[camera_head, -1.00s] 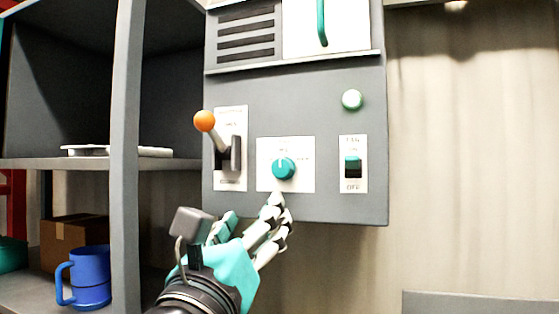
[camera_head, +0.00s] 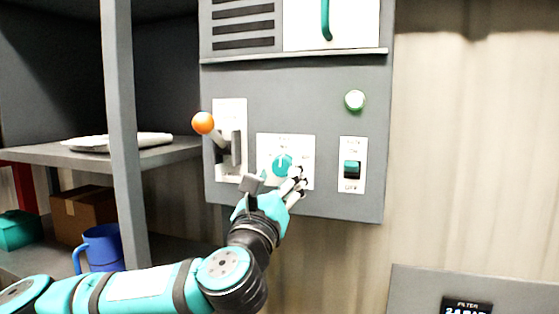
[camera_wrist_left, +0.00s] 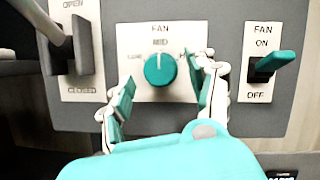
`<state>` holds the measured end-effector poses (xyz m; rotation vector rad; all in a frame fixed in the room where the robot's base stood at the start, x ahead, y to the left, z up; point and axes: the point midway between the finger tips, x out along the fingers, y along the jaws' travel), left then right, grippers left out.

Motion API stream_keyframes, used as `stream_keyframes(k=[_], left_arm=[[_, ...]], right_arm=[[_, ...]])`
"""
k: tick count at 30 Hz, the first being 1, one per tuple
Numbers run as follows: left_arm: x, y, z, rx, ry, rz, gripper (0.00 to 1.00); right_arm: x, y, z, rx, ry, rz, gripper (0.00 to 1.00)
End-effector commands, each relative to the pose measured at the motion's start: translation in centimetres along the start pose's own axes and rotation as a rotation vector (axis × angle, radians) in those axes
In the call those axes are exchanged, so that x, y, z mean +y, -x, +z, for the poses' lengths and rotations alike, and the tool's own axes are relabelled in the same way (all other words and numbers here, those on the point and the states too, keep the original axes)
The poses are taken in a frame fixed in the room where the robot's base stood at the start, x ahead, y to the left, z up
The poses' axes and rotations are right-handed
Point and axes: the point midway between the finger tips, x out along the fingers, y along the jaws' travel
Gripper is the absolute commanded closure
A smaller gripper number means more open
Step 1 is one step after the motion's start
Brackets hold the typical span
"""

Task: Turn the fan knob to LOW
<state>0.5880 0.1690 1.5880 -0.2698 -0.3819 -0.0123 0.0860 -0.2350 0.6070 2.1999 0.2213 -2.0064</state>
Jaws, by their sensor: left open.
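The teal fan knob (camera_head: 282,165) sits on a white plate on the grey control panel. My left gripper (camera_head: 282,184) is open just in front of the knob's plate. In the wrist view its fingers (camera_wrist_left: 163,95) stand apart on either side of the knob, a little below it, and I cannot tell whether they touch it. My right gripper is not in view.
Left of the knob is a lever with an orange ball (camera_head: 203,123), marked OPEN and CLOSED. Right of it is the FAN ON/OFF switch (camera_head: 352,168). Shelves with a blue mug (camera_head: 101,248) and a cardboard box (camera_head: 83,215) stand at left.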

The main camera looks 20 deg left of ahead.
Motion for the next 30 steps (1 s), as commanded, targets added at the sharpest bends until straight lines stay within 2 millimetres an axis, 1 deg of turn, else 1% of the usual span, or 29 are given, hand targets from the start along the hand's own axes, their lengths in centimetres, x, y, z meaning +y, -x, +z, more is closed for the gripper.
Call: stream_keyframes(k=[1, 4, 12, 24, 25, 30], left_arm=[[-0.04, -0.46, 0.11, 0.001, 0.0, 0.001, 0.42], [0.01, -0.83, 0.0, 0.001, 0.0, 0.001, 0.42], [0.03, -0.88, -0.07, 0.001, 0.0, 0.0, 0.42], [0.04, -0.87, -0.03, 0.0, 0.0, 0.001, 0.94], [0.04, -0.87, -0.03, 0.0, 0.0, 0.001, 0.97], [0.05, -0.84, -0.09, 0.0, 0.008, 0.004, 0.97]], right_arm=[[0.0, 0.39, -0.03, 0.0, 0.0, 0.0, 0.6], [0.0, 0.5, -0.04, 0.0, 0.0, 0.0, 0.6], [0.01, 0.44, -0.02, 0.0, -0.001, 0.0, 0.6], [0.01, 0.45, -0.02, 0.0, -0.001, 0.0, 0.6], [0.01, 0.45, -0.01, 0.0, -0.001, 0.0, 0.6], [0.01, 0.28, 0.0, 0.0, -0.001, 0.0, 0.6]])
